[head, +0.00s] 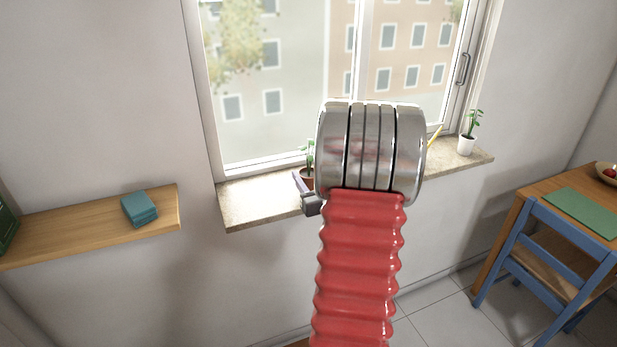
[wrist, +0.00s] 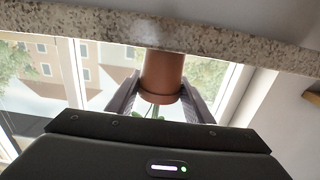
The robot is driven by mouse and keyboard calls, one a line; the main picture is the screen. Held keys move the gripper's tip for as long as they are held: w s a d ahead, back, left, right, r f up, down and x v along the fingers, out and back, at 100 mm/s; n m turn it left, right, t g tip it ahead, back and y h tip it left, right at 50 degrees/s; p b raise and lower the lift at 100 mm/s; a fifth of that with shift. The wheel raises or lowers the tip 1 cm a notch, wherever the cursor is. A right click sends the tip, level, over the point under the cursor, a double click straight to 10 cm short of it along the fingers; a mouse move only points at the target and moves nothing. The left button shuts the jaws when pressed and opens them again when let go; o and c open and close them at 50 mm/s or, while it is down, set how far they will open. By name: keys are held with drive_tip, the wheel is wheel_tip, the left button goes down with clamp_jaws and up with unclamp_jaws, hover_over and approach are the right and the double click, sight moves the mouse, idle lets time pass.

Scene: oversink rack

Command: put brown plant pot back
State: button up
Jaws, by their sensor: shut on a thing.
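The brown plant pot (wrist: 162,75) is between the two dark fingers of my gripper (wrist: 161,92) in the wrist view, which shows it upside down. The fingers are shut on its sides, and green leaves show past its rim. In the head view the pot (head: 308,184) is partly hidden behind my arm, with its green plant above it and a finger at its left. It is at the window sill (head: 255,203). The pot's base meets the sill's edge in the wrist view; I cannot tell whether it rests on the sill or is just above it.
A white pot with a plant (head: 467,145) stands at the sill's right end. A yellow thing (head: 435,135) shows beside my arm. A blue chair (head: 545,255) and a table are at the right.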

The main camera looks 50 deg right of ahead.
drive_tip(key=o, duration=1.2)
drive_tip(key=shift+c, duration=0.2)
drive_tip(key=v, duration=1.2)
